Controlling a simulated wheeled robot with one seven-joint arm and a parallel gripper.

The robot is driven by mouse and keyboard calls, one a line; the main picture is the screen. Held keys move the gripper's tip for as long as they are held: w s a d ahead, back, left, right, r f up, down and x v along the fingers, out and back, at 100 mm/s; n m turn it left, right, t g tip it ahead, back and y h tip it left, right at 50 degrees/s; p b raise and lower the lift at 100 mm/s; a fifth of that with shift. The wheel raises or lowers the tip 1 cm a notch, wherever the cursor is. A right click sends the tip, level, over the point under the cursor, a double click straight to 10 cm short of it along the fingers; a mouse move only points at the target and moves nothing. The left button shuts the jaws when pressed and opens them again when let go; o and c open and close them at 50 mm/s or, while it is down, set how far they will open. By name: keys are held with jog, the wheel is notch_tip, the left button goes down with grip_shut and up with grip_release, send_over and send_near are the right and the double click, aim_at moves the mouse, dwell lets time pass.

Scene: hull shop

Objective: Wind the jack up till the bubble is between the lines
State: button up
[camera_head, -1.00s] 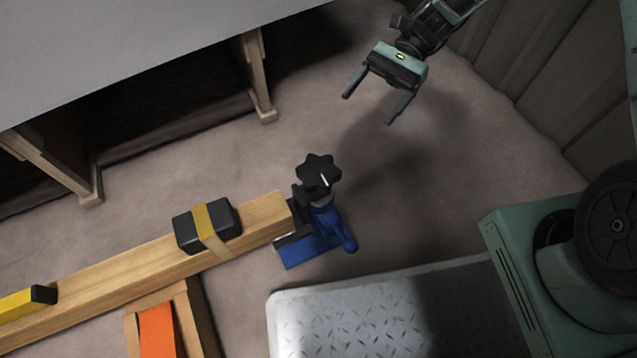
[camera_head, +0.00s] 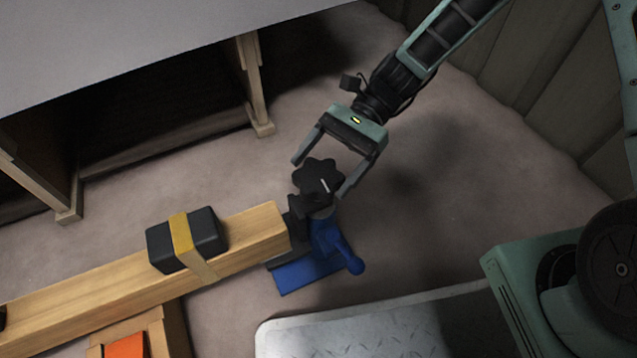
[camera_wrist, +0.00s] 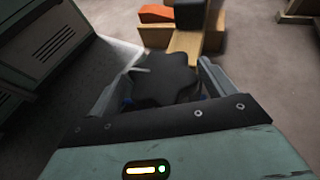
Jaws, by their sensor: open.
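The jack (camera_head: 312,264) is blue with a black star-shaped knob (camera_head: 318,176) on top that bears a white mark. It stands on the floor at the end of a wooden beam (camera_head: 120,268), its black bracket against the beam end. My gripper (camera_head: 319,180) is open, with one finger on each side of the knob in the head view. In the wrist view the knob (camera_wrist: 165,82) lies between the two fingers; whether they touch it I cannot tell. No bubble or lines can be made out in these views.
A black block with a yellow strap (camera_head: 186,240) sits on the beam. A wooden support with an orange top (camera_head: 126,346) is below it. A metal tread plate (camera_head: 380,330) lies in front of the jack. Wooden legs (camera_head: 255,85) stand under the pale surface at upper left.

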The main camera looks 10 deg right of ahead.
jog(key=shift+b+x, duration=0.35)
jog(key=shift+x, duration=0.65)
jog(key=c, duration=0.7)
jog(key=shift+o, duration=0.2)
jog(key=shift+r+p, duration=0.2)
jog(key=shift+p, duration=0.55)
